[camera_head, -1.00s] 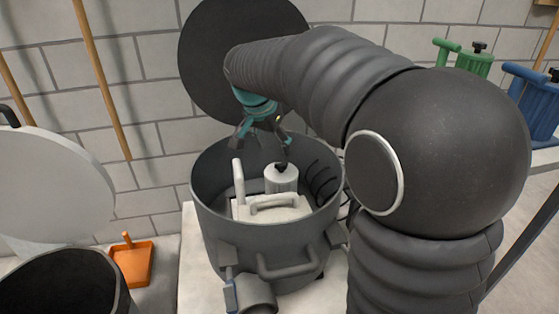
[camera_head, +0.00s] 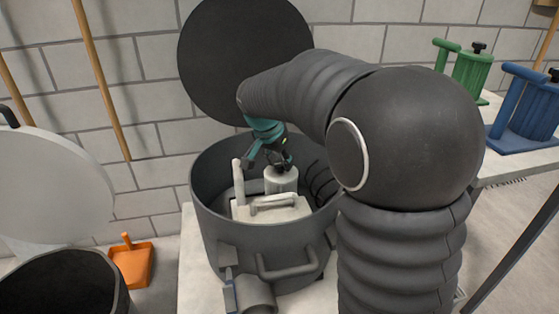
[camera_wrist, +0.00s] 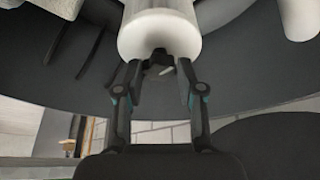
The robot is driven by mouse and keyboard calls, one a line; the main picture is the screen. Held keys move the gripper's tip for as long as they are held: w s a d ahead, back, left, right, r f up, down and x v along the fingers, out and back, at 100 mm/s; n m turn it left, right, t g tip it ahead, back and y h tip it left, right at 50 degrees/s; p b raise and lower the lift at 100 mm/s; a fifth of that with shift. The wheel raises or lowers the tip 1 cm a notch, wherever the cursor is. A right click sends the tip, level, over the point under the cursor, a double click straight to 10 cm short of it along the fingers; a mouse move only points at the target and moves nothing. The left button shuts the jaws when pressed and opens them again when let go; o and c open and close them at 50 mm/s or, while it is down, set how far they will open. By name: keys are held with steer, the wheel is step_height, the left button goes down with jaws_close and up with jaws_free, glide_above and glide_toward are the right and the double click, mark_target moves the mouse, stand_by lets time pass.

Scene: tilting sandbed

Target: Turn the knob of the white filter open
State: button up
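The white filter (camera_head: 281,180) stands inside the large dark grey pot (camera_head: 215,222), on a white base with a handle and an upright pipe. My gripper (camera_head: 270,162) is just above its top and hides the knob in the head view. In the wrist view, the white cylinder of the filter fills the top middle, with its small black knob (camera_wrist: 159,65) at its end. The fingers of my gripper (camera_wrist: 159,75) are open, one on each side of the knob, with a visible gap to it.
The pot's wall surrounds the filter closely, with dark coils (camera_head: 320,183) inside at the right. The round dark lid (camera_head: 225,60) stands behind. A green filter (camera_head: 472,68) and a blue filter (camera_head: 530,108) stand on a table at the right.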

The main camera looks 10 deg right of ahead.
steer(key=c, duration=0.4)
steer(key=n, duration=0.2)
steer(key=n+y, duration=0.1)
steer(key=shift+s+d+n+t, duration=0.15)
steer(key=shift+n+t, duration=0.25)
steer(key=n+y, duration=0.1)
steer(key=n, duration=0.1)
steer(key=n+y, duration=0.1)
steer(key=n, duration=0.2)
steer(key=shift+d, duration=0.2)
steer(key=n+y, duration=0.1)
steer(key=n, duration=0.1)
steer(key=n+y+b, duration=0.1)
steer(key=n, duration=0.1)
steer(key=shift+d+f+n, duration=0.1)
steer(key=shift+f+n, duration=0.05)
steer(key=shift+n, duration=0.25)
steer(key=shift+d+n+g+y+b, duration=0.1)
steer(key=shift+n+g+y+b, duration=0.45)
steer(key=shift+n, duration=1.65)
